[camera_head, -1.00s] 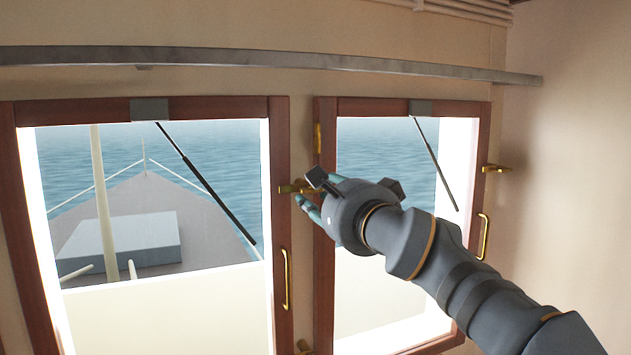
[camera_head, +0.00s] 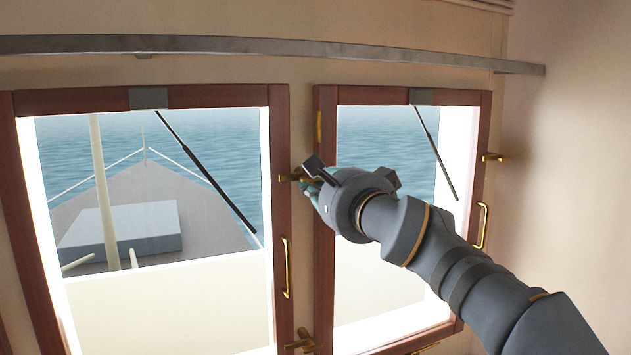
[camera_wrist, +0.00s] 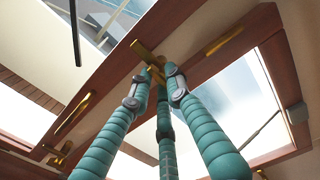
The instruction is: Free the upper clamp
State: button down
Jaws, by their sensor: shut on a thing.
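The upper clamp (camera_head: 289,178) is a brass fitting on the post between the two windows, at the right edge of the left window frame (camera_head: 281,140). Its bar lies roughly level across the frame edge in the head view. My gripper (camera_head: 308,184) is at its right end, partly hiding it. In the wrist view the clamp (camera_wrist: 143,50) points away from the three teal fingers. My gripper (camera_wrist: 158,72) is shut on its near end, with the fingertips close together around it. The exact finger contact is partly hidden.
A lower brass clamp (camera_head: 303,342) sits on the same post, below a vertical brass handle (camera_head: 286,267). Another clamp (camera_head: 495,157) is right of the right window (camera_head: 484,130). A metal rail (camera_head: 250,46) runs above both windows.

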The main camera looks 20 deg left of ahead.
jog(key=shift+r+n, duration=0.25)
jog(key=shift+n, duration=0.05)
jog(key=n+b, duration=0.2)
jog(key=n, duration=0.1)
jog(key=shift+d+b, duration=0.1)
jog(key=shift+b, duration=0.3)
jog(key=n+b, duration=0.2)
jog(key=n, duration=0.3)
jog(key=shift+n+b, duration=0.9)
jog(key=shift+n, duration=3.8)
jog(key=c, duration=1.7)
grip_release()
jog(key=shift+s, duration=0.1)
jog(key=shift+f, duration=0.1)
